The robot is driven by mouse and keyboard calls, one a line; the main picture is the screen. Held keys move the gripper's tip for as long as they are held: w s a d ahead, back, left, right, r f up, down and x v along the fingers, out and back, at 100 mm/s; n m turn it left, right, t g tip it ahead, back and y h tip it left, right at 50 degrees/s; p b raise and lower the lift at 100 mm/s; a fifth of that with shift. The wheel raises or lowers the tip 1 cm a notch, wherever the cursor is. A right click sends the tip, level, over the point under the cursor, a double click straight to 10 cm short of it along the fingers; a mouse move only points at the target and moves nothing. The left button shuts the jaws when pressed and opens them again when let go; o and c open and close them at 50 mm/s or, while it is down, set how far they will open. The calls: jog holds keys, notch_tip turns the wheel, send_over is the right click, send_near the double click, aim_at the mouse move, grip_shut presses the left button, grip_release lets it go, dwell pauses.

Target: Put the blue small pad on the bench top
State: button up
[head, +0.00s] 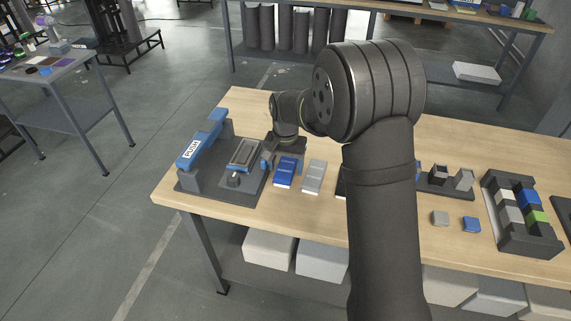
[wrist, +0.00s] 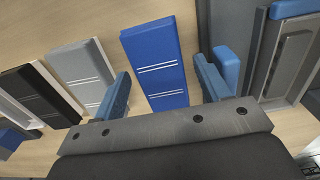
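A blue pad (head: 286,172) with white stripes lies flat on the wooden bench top (head: 300,215), left end of a row of pads. It also shows in the wrist view (wrist: 155,65), its near end close to my gripper's dark palm. My gripper (wrist: 163,88) is open, with a blue finger on each side of the blue pad. No grip on it shows, and I cannot tell the fingers' height above the bench. In the head view my arm hides most of the gripper. A much smaller blue block (head: 471,225) sits on the bench at the right.
A grey pad (head: 313,177) and a black pad (wrist: 38,92) lie beside the blue one. A dark fixture with a blue lever (head: 203,140) stands at the left. A grey block (head: 440,218) and a dark rack (head: 520,238) are at the right.

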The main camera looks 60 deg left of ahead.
aim_at(286, 168)
notch_tip(286, 168, up, 12)
jog(key=shift+r, duration=0.2)
dwell(0.5)
jog(key=shift+f, duration=0.15)
notch_tip(286, 168, down, 11)
jog(key=shift+f, duration=0.2)
jog(key=shift+r, duration=1.75)
jog(key=shift+f, duration=0.1)
